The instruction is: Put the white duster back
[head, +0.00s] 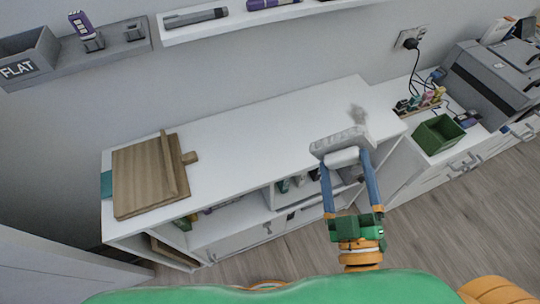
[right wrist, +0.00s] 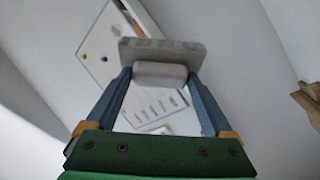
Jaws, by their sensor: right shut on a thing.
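The white duster (head: 338,141) has a pale grey-white block and a lighter handle. My right gripper (head: 348,160) is shut on its handle and holds it over the right part of the white desk top, near the front edge. The head view does not show clearly how high it is above the top. In the right wrist view the duster (right wrist: 160,50) sits across the tips of my right gripper (right wrist: 160,75), with its block beyond the fingers. A grey smudge (head: 358,115) marks the desk top just behind the duster. My left gripper is in neither view.
Wooden boards (head: 140,185) lie on the desk's left end. A wall shelf (head: 240,20) holds markers, beside a grey holder with a "FLAT" box (head: 22,68). A green box (head: 437,134) and a printer (head: 495,75) stand at right. The middle of the top (head: 250,135) is clear.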

